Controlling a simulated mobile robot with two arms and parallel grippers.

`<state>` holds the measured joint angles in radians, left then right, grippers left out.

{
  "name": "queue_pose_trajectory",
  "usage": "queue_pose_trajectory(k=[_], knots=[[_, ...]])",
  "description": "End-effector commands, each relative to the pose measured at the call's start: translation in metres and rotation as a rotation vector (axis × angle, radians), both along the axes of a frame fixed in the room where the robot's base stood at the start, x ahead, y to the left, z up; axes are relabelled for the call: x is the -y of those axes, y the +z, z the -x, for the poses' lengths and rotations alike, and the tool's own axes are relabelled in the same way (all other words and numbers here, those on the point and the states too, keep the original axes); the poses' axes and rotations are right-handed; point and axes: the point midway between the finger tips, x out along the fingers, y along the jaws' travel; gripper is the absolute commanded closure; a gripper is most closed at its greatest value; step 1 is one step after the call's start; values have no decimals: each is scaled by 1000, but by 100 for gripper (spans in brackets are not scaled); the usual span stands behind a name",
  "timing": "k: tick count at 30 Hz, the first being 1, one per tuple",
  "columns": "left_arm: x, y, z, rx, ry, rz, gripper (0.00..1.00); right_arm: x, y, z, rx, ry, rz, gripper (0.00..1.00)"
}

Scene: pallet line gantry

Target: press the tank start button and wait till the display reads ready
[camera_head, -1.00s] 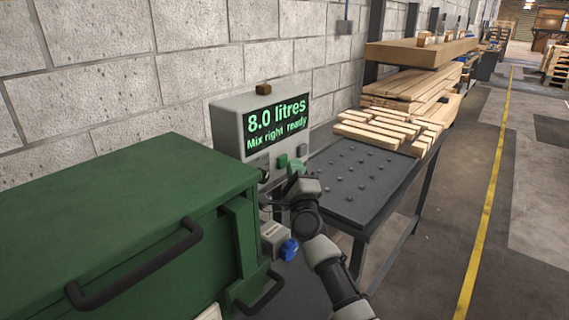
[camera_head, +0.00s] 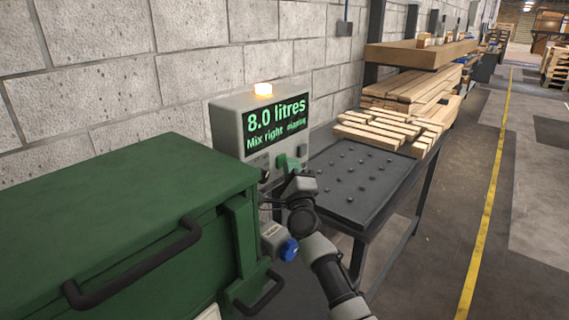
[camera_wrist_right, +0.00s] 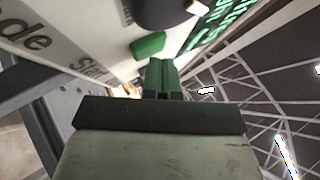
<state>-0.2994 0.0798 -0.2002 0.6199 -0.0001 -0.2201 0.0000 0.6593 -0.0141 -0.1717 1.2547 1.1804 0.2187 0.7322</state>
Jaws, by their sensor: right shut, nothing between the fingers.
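The grey control box (camera_head: 228,128) stands behind the green tank (camera_head: 120,210). Its display (camera_head: 275,117) reads "8.0 litres" and "Mix right", then a small word I cannot read surely, perhaps "running" or "dipping". A lamp (camera_head: 263,89) on top glows. The green button (camera_head: 282,161) is on the box front below the display, and shows in the right wrist view (camera_wrist_right: 148,45). My right gripper (camera_head: 294,168) is shut and empty, its green fingertips (camera_wrist_right: 163,70) close to the button; I cannot tell whether they touch. My left gripper is not in view.
A dark table (camera_head: 355,185) with studs stands right of the box, with stacked planks (camera_head: 385,130) at its far end. The tank has black handles (camera_head: 140,265) and a blue knob (camera_head: 289,250) is beside it. Floor at right is clear.

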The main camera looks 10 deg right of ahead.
Motion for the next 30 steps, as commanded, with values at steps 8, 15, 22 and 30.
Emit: queue_pose_trajectory(k=[8,15,22,30], knots=[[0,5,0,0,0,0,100,3,1,4,-1,1,1,100],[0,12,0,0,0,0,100,11,1,14,0,0,1,100],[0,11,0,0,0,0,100,11,0,15,0,0,1,100],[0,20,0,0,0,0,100,19,1,25,-1,0,1,100]])
